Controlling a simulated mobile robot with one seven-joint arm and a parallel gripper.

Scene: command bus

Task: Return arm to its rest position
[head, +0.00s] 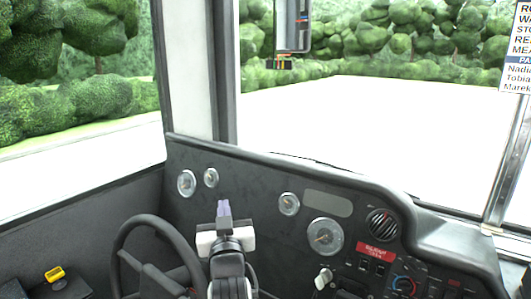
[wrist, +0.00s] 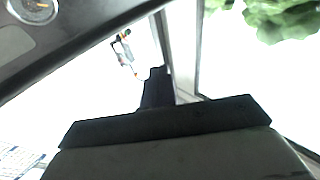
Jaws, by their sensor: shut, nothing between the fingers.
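My gripper (head: 224,209) stands in the lower middle of the head view, in front of the dashboard (head: 262,176) and right of the steering wheel (head: 128,232). Its narrow purple-grey fingers point up and are together, with nothing between them. In the wrist view my gripper (wrist: 157,80) shows as a dark body with slim fingers closed ahead of it. It appears apart from the dashboard, though the exact gap is hard to judge. Most of my arm is below the picture edge.
Round gauges (head: 325,237), a black rotary knob (head: 382,224), a red label (head: 376,254) and a light ignition-like knob (head: 324,277) lie to the right. A yellow switch (head: 55,273) is at lower left. A mirror (head: 292,25) hangs above. Space above the dashboard is clear.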

